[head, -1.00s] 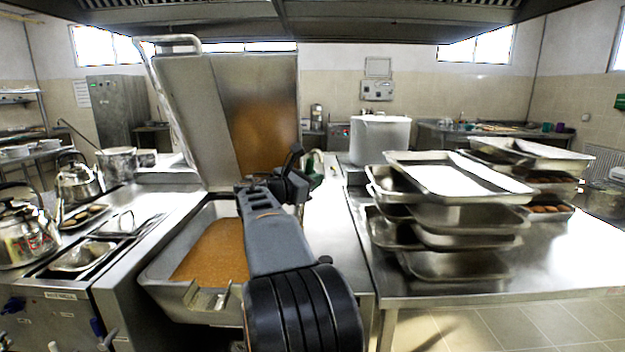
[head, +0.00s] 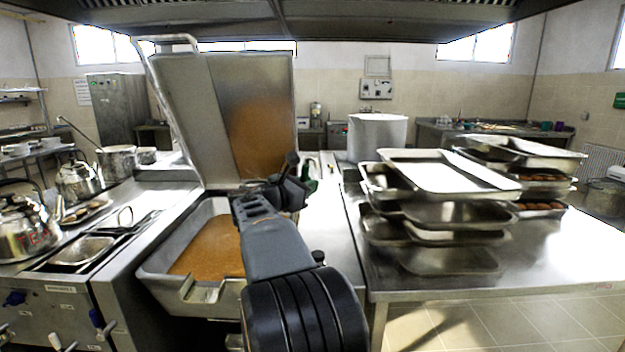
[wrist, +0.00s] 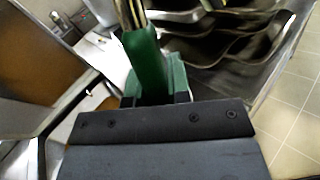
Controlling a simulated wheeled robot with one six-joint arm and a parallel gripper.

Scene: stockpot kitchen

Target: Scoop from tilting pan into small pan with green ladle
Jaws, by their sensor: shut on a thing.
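The tilting pan (head: 158,283) stands open with its lid (head: 215,110) raised, and orange-brown food (head: 212,249) lies inside it. In the wrist view my gripper (wrist: 155,95) is shut on the green ladle (wrist: 146,60) by its green handle. The ladle's far end runs out of the top of that view, so its bowl is hidden. In the head view my gripper (head: 303,182) is above the counter at the pan's right side, with a bit of green showing beside it. I cannot tell which vessel is the small pan.
Stacked metal trays (head: 440,215) stand on the right table, close to the arm. A large pot (head: 377,137) stands behind them. Kettles (head: 22,228) and a lidded pan insert (head: 84,250) are at the left. A steel counter strip (head: 330,240) between pan and trays is clear.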

